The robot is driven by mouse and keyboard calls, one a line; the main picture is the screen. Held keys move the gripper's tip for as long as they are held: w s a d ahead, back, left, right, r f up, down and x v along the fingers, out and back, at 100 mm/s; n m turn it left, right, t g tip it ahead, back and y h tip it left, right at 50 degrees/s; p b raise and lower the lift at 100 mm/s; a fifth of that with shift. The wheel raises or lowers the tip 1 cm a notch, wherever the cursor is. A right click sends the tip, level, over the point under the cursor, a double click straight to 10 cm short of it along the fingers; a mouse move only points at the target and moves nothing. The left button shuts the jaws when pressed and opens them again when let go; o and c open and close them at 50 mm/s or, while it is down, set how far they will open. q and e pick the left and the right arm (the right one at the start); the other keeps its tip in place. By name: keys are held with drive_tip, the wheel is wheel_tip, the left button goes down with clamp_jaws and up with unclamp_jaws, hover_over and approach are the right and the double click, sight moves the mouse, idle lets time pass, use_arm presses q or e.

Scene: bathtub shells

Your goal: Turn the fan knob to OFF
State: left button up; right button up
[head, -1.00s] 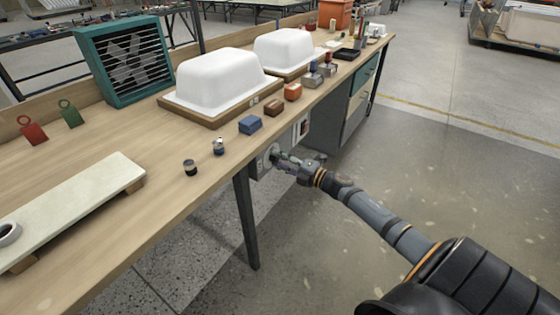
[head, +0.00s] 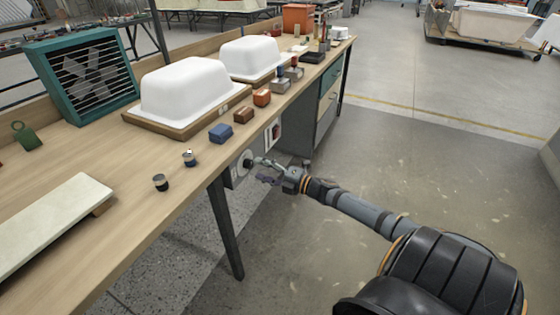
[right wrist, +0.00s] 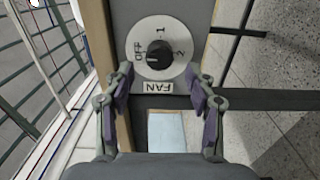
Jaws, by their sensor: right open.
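The fan knob (right wrist: 160,54) is a small black knob on a round white dial (right wrist: 160,28) marked OFF, 1 and 2, above a FAN label (right wrist: 153,87). A pale mark on the knob seems to lie on its OFF side, but its exact direction is hard to tell. In the head view the dial and knob (head: 246,162) are on the bench's front edge. My right gripper (right wrist: 160,90) is open and empty, its fingers spread wide in front of the panel, apart from the knob. It also shows in the head view (head: 265,172). My left gripper is not in view.
The teal fan (head: 82,68) stands at the back left of the bench. A red switch (head: 276,132) is on the front panel right of the dial. A bench leg (head: 226,228) stands below the dial, at its left.

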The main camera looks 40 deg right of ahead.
drive_tip(key=v, duration=0.8)
drive_tip(key=shift+s, duration=0.3)
